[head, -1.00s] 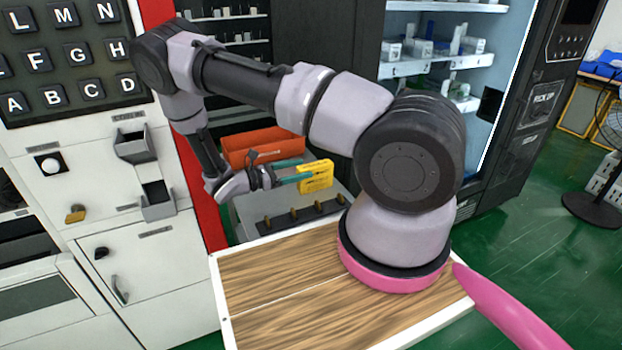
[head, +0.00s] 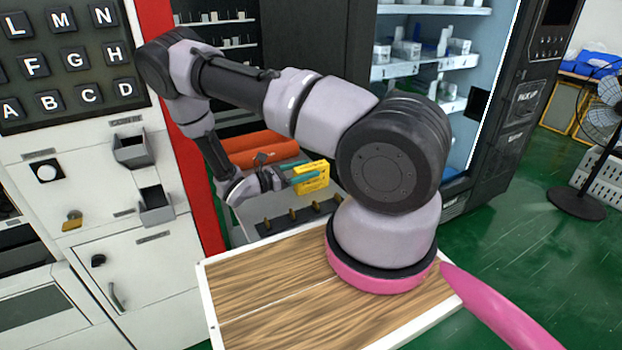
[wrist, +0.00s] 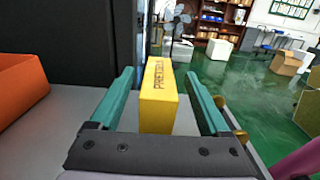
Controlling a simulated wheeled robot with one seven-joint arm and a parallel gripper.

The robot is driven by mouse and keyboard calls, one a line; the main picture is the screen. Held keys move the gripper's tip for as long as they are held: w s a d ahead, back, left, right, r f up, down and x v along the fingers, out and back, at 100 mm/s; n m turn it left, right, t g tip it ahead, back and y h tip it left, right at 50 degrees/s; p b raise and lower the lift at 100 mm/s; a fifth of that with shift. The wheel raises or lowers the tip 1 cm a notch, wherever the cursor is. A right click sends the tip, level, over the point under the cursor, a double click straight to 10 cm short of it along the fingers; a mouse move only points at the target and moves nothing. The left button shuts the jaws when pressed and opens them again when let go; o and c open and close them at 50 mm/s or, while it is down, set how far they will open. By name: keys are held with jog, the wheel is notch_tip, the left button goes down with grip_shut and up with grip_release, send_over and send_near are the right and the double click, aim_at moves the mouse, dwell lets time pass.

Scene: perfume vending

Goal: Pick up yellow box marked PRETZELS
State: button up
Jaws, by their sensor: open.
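The yellow box (wrist: 158,97) marked PRETZELS stands upright on a grey surface in the wrist view. It also shows in the head view (head: 312,178), at the fingertips of my gripper. My gripper (wrist: 162,88) is open, with one teal finger on each side of the box. In the wrist view a gap shows between the box and each finger, so they look apart. In the head view my gripper (head: 303,178) reaches in from the left, and the box partly hides the fingers.
An orange bin (head: 262,148) lies behind my gripper in the head view; it also shows at the left of the wrist view (wrist: 18,85). A row of dark holders (head: 295,218) stands in front of the box. Vending machines rise behind.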

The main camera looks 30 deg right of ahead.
aim_at(316, 164)
jog(key=d, duration=0.4)
jog(key=shift+w+r, duration=0.1)
jog(key=shift+w, duration=0.05)
grip_shut()
